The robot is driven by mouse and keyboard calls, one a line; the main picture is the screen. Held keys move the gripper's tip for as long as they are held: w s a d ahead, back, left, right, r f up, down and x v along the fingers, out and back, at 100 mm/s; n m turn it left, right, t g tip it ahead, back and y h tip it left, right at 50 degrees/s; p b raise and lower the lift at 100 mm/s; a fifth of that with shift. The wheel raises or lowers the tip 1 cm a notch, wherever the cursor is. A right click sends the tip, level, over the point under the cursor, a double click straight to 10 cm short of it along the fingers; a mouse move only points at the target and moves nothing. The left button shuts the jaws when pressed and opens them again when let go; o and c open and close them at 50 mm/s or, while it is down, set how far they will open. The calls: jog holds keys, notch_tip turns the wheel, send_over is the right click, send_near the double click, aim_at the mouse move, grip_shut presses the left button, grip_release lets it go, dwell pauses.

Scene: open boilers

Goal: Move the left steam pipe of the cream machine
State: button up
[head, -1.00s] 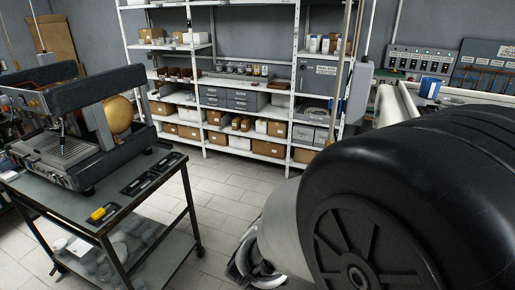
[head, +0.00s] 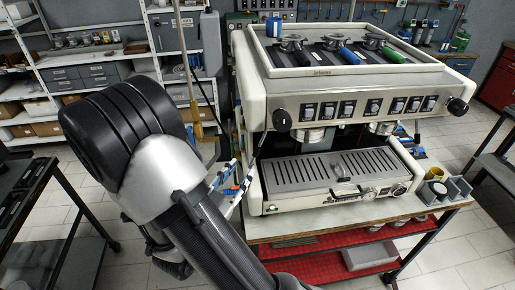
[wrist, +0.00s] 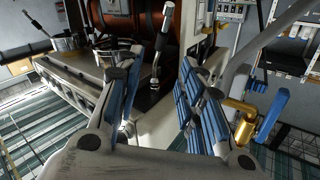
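The cream machine (head: 352,90) stands on a cart in the middle of the head view. Its left steam pipe (head: 258,150) looks like a thin dark line at the left front corner, below the left black knob (head: 282,120). My gripper (head: 228,188) is just left of that corner, with blue finger pads. In the wrist view my gripper (wrist: 163,100) is open, fingers wide apart. A thin silver pipe with a black joint (wrist: 157,68), likely the steam pipe, shows in the gap between the fingers. I see no finger touching it; its depth is unclear.
Portafilters with black, blue and green handles (head: 340,50) lie on the machine's top. The drip tray (head: 340,170) juts out right of my gripper. A yellow cup (head: 434,174) sits at the cart's right. A dark cart (head: 30,195) stands at left, with floor between.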

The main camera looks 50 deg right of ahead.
aim_at(257, 150)
jog(key=x, duration=1.2)
jog(key=shift+d+p, duration=0.1)
jog(key=shift+p, duration=0.2)
jog(key=shift+c, duration=0.5)
grip_shut()
